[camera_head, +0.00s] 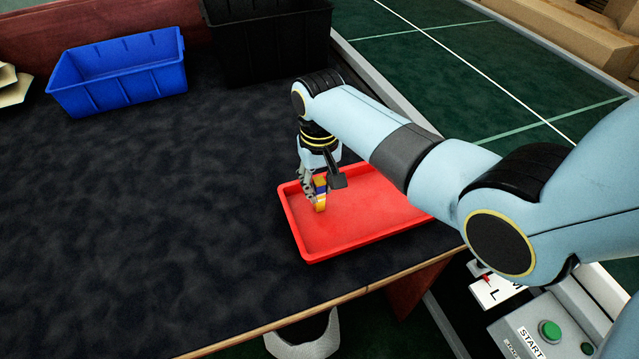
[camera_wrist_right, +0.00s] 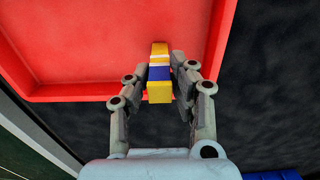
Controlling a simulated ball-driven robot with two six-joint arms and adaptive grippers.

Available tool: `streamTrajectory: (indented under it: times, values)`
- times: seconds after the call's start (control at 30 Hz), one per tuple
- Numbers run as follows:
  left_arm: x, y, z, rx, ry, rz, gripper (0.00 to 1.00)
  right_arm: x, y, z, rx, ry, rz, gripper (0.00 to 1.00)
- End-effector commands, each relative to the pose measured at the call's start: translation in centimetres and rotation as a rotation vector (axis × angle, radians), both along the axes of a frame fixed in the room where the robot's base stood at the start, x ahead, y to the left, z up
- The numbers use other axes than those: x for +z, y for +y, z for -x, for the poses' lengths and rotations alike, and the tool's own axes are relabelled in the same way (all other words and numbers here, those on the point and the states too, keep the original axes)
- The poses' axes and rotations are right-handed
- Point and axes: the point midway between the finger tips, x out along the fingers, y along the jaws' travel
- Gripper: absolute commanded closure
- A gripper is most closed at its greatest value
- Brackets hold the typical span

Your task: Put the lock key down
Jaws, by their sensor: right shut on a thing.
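The lock key (camera_head: 320,195) is a small yellow block with a blue band. My right gripper (camera_head: 315,190) points down over the left part of the red tray (camera_head: 345,244) and is shut on the key. In the right wrist view, the key (camera_wrist_right: 159,75) sits between the two fingers of the gripper (camera_wrist_right: 160,82), with the red tray (camera_wrist_right: 100,50) behind it. I cannot tell whether the key touches the tray floor. The rest of the tray floor that shows is empty. My left gripper is not in view.
A blue bin (camera_head: 120,75) and a black crate (camera_head: 270,40) stand at the back of the dark table (camera_head: 150,200). The table left of the tray is clear. A control box with a green button (camera_head: 550,331) is at the lower right.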

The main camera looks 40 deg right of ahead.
Motion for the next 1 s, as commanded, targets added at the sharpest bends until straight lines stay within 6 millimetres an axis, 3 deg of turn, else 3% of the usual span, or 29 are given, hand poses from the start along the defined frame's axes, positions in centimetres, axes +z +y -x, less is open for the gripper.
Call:
streamTrajectory:
  times: [0.03,0.07,0.23,0.5,0.63,1.0]
  values:
    - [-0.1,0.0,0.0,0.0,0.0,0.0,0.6,-0.2,0.0,0.0,0.0,0.001,0.0,1.0]
    - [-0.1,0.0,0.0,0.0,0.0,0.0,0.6,-0.3,0.0,0.0,0.0,0.001,0.0,0.77]
    - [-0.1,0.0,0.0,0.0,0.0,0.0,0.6,-0.2,0.0,0.0,0.0,0.001,0.0,0.55]
    - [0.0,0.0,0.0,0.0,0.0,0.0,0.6,-0.1,0.0,0.0,0.0,0.0,0.0,0.55]
    - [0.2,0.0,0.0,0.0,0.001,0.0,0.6,1.0,0.0,0.0,0.0,-0.001,0.0,0.55]
    - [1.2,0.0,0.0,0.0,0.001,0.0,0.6,9.0,0.0,-0.1,0.0,-0.003,0.001,0.55]
